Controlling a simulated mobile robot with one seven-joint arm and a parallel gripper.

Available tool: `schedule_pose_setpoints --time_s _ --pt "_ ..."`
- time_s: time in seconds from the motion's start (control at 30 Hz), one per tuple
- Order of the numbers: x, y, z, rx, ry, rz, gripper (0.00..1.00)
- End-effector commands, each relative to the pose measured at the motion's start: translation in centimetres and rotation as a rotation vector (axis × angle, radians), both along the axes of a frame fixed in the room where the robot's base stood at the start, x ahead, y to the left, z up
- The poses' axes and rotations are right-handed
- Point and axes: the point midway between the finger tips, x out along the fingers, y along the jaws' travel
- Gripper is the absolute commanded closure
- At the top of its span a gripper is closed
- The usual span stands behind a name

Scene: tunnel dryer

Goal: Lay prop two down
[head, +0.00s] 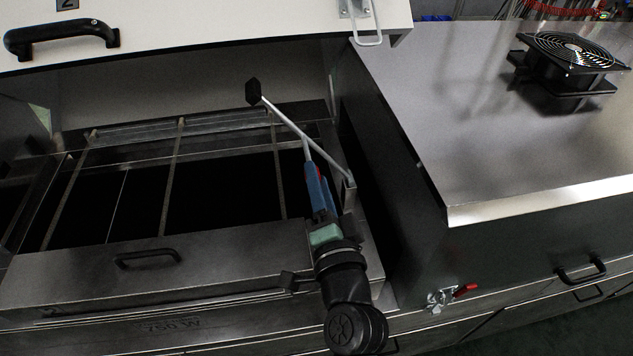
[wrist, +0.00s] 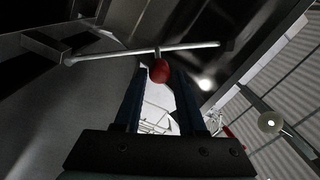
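Prop two is a pale grey rod (head: 284,120) with a black tip at its upper left end. It slants across the right part of bay two, its lower right end at a bracket by the bay's right wall. In the wrist view the rod (wrist: 190,46) crosses above my fingers, with a red knob (wrist: 159,71) on a short stem. I cannot tell whether the black tip touches anything.
The raised white lid (head: 200,32), marked 2, with a black handle (head: 62,36), is over the open bay. A thin metal frame (head: 170,185) spans the dark opening. A steel cover (head: 490,110) bearing a black fan (head: 570,52) stands right. A front panel handle (head: 147,258) sits lower left.

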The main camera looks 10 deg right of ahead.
Motion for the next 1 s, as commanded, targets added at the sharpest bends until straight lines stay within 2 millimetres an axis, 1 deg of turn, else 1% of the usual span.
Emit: schedule_pose_setpoints --time_s 0.03,0.1,0.4,0.53,0.67,0.9,1.0 --pt "0.0 0.0 0.0 0.000 0.000 0.000 0.49" --pt "0.0 0.0 0.0 0.000 0.002 0.001 0.38" --pt "-0.1 0.1 -0.2 0.001 0.004 0.004 0.38" --pt "-0.9 0.1 -0.4 0.001 0.006 0.003 0.38" --pt "-2.9 0.1 -0.6 0.001 0.007 0.002 0.38" --pt "-7.8 -0.1 -0.9 0.000 0.006 0.001 0.38" --pt "-9.5 -0.1 -0.9 0.001 0.005 0.002 0.38"
